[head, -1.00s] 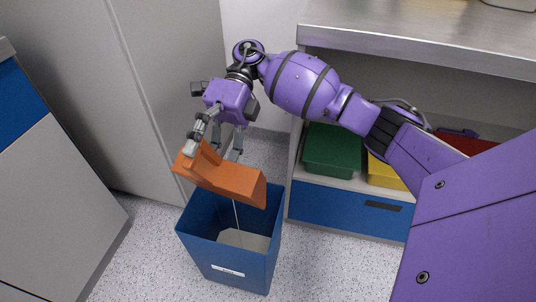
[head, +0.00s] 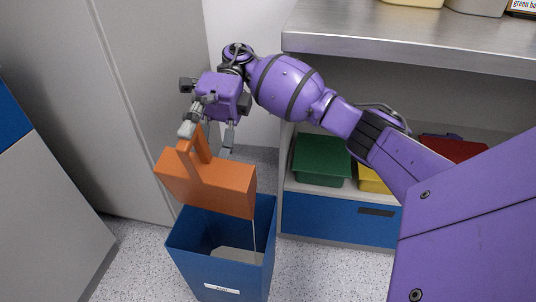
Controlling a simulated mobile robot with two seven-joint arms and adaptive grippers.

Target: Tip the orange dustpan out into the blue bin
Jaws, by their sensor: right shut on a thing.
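The orange dustpan (head: 212,188) hangs over the back left part of the blue bin (head: 215,273), tilted, with its broad flat side toward me. The blue bin stands upright on the floor, open at the top, with a white label on its front. My right gripper (head: 207,136) is shut on the dustpan's handle, above and behind the bin. A thin pale line shows below the dustpan's right end, down to the bin; I cannot tell what it is. A pale patch shows inside the bin. My left gripper is out of view.
A steel-topped bench (head: 400,40) stands at the right. Its lower shelf holds a green tub (head: 321,160), a yellow tub (head: 372,181) and a red one (head: 452,150). Grey cabinets (head: 150,90) stand behind and left. Speckled floor is clear around the bin.

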